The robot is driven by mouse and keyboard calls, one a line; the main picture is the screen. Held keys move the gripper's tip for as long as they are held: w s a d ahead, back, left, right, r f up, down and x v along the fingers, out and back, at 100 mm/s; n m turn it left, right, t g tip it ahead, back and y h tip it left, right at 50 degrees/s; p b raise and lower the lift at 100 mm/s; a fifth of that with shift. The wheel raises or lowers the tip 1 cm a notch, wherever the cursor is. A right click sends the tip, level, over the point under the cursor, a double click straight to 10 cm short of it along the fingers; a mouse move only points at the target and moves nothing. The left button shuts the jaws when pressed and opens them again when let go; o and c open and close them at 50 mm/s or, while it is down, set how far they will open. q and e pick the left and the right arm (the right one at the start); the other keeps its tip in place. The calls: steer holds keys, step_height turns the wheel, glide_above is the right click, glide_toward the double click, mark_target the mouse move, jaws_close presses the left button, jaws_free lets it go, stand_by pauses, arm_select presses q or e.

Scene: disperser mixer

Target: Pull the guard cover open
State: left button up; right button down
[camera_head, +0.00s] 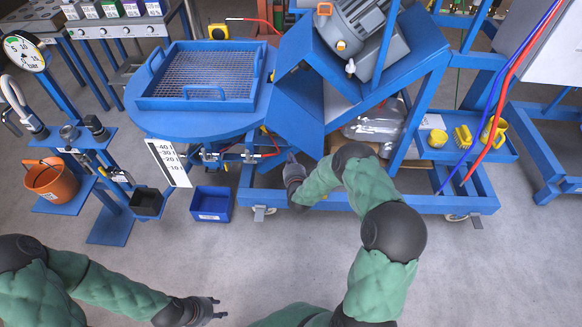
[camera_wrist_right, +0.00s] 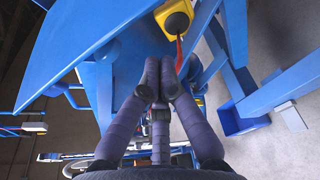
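The guard cover looks to be the blue sheet-metal panel (camera_head: 300,112) beside the round blue table in the head view. A large blue panel also fills the upper left of the right wrist view (camera_wrist_right: 120,42). My right gripper (camera_head: 291,160) is at the lower edge of this panel. In the right wrist view its dark fingers (camera_wrist_right: 160,70) are close together against blue metal. I cannot tell whether they hold an edge. My left gripper (camera_head: 220,308) is open and empty, low over the floor, far from the panel.
A wire-mesh tray (camera_head: 150,103) lies on the round blue table (camera_head: 190,124). A motor (camera_head: 362,28) sits above the panel. A yellow-and-black switch (camera_wrist_right: 174,18) is close to the right fingers. A blue bin (camera_head: 212,203) stands on the floor. The foreground floor is clear.

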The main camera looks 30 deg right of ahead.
mark_target(301, 147)
steer(key=shift+s+d+r, duration=0.4)
steer(key=shift+d+r, duration=0.05)
steer(key=shift+r, duration=0.2)
steer(key=shift+s+d+r, duration=0.4)
steer(key=shift+r, duration=0.25)
steer(key=shift+r, duration=0.1)
steer(key=d+r+y+p, duration=0.1)
steer(key=s+r+n+g+y+p, duration=0.1)
steer(key=y+p, duration=0.1)
steer(key=shift+d+r, duration=0.25)
steer(key=shift+d, duration=0.1)
steer(key=d+r, duration=0.1)
steer(key=s+d+r+n+y, duration=0.1)
steer(key=shift+s+d+r+g+p, duration=0.25)
steer(key=shift+d+g+p, duration=0.05)
steer(key=shift+p, duration=0.05)
